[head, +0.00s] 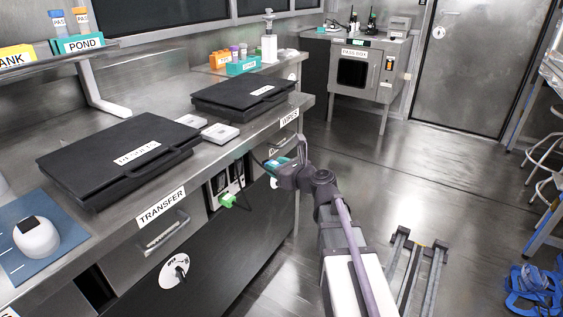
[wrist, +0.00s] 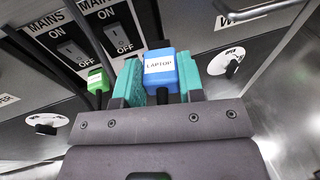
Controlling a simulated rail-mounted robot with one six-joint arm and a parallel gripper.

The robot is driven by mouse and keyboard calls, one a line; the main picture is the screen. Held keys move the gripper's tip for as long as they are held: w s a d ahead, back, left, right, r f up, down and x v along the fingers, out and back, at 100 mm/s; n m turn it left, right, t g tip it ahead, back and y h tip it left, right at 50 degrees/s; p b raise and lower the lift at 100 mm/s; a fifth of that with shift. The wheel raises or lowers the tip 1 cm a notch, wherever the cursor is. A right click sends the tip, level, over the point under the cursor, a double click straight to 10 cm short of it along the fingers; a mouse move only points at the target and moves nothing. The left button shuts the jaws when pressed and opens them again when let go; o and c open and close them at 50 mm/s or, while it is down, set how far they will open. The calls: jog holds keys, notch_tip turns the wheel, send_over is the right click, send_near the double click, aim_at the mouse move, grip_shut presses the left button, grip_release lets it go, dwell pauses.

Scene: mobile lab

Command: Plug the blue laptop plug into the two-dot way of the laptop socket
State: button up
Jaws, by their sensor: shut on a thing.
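My gripper (wrist: 160,85) is shut on the blue plug (wrist: 160,68), which carries a white LAPTOP label; its teal fingers sit on either side of it. The recessed mains panel (wrist: 88,35) has two ways marked MAINS, each with a black switch marked OFF. In the head view the panel (head: 221,184) is left of my gripper. No two-dot mark is readable, and I cannot tell which way is the laptop's. The plug is apart from the panel.
A green plug (wrist: 97,79) on a black cord sits at the left way; it also shows in the head view (head: 228,201). Round knobs flank the panel (wrist: 46,123) (wrist: 231,68). Black cases (head: 120,155) lie on the bench. The floor to the right is mostly free.

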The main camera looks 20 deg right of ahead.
jog(key=s+a+f+n+g+y+b, duration=0.2)
jog(key=f+b, duration=0.3)
jog(key=f, duration=0.3)
jog(key=shift+s+a+n+y, duration=0.3)
jog(key=shift+a+n+y, duration=0.1)
jog(key=shift+a+y, duration=0.25)
jog(key=shift+r, duration=0.1)
jog(key=shift+r+x, duration=0.25)
jog(key=shift+x, duration=1.15)
jog(key=shift+r+x, duration=0.2)
jog(key=shift+x, duration=1.2)
jog(key=shift+r+x, duration=0.1)
jog(key=shift+x, duration=0.65)
jog(key=shift+r+x, duration=0.15)
jog(key=shift+x, duration=0.65)
jog(key=o, duration=1)
jog(key=p+v, duration=0.1)
jog(key=v, duration=0.9)
jog(key=shift+s+d+p, duration=0.3)
jog(key=shift+p, duration=0.05)
